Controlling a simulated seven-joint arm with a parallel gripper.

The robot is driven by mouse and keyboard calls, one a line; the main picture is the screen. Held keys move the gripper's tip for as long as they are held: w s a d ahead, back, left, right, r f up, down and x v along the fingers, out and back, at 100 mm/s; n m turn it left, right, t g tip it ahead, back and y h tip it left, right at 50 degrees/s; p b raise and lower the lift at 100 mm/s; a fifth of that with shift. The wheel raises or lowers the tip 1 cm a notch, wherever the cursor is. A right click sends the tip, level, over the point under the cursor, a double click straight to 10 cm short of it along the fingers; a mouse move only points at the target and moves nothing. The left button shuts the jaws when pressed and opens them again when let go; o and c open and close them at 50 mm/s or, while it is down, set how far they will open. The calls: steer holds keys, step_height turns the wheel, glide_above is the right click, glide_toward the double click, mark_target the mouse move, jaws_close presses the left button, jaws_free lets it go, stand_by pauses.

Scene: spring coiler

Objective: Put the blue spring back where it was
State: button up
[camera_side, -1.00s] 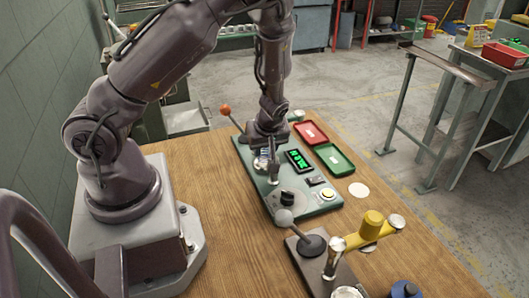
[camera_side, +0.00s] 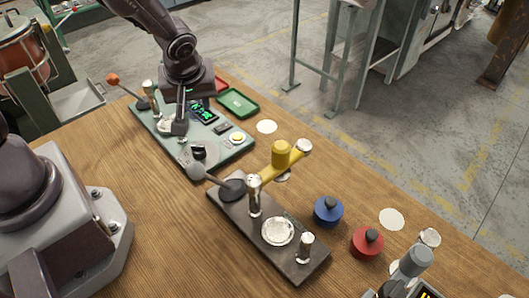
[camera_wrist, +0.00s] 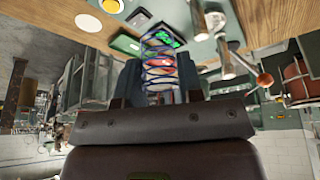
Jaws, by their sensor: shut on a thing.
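My gripper (camera_side: 180,128) points down over the green control panel (camera_side: 168,148), just left of its lit display (camera_side: 202,112) in the side view. In the wrist view my gripper (camera_wrist: 158,82) is shut on the blue spring (camera_wrist: 160,62). Its coils look blue with orange and pale tints and stand between the two dark fingers. The spring is too small to make out in the side view. I cannot tell whether its far end touches the panel.
A metal post (camera_side: 152,98) and an orange-knobbed lever (camera_side: 113,79) stand close left of my gripper. A green tray (camera_side: 238,103) lies behind the panel. A yellow-handled device (camera_side: 281,154) stands in front, with blue (camera_side: 328,210) and red (camera_side: 367,242) weights to its right.

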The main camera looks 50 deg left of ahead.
steer(key=s+d+m+t, duration=0.1)
steer(key=s+d+m, duration=0.1)
steer(key=d+m, duration=0.35)
steer(key=shift+n+h, duration=0.25)
steer(key=shift+h, duration=0.25)
steer(key=w+d+f, duration=0.1)
steer(key=w+f, duration=0.2)
steer(key=w, duration=0.1)
steer(key=w+d+f, duration=0.1)
steer(key=w+f, duration=0.2)
steer(key=w, duration=0.1)
steer(key=w+d+f, duration=0.1)
steer(key=w+f, duration=0.2)
steer(key=w, duration=0.1)
steer(key=shift+w+d+f, duration=0.1)
steer(key=shift+w+f, duration=0.1)
steer(key=shift+w, duration=0.1)
steer(key=shift+w+f, duration=0.25)
steer(key=shift+f, duration=0.05)
steer(key=shift+w+f, duration=0.1)
steer(key=shift+f, duration=1.5)
steer(key=shift+f, duration=0.2)
steer(key=o, duration=1)
steer(key=shift+c, duration=0.2)
steer(key=shift+r, duration=0.1)
